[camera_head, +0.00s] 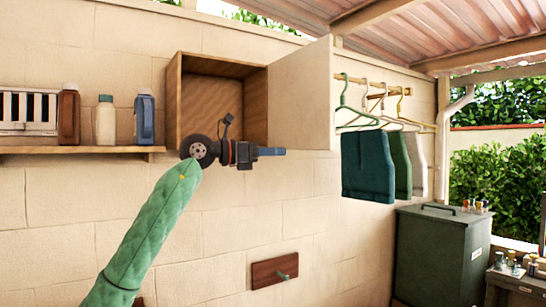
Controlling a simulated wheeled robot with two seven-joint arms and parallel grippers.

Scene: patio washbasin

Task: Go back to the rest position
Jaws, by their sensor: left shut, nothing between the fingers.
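My left arm (145,235), in a green quilted sleeve, rises from the lower left. My left gripper (284,152) is held up in front of the wall, at the lower right part of the open wooden cabinet (205,64). Its blue fingers point right and are shut, with nothing between them. My right gripper is not in view.
The cabinet door (302,95) stands open to the right. A shelf (75,150) at left bears bottles (105,120) and a slatted box (27,112). Clothes (367,165) hang from a rail at right. A green bin (432,255) stands below. A wooden plaque (265,274) with a peg is on the wall.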

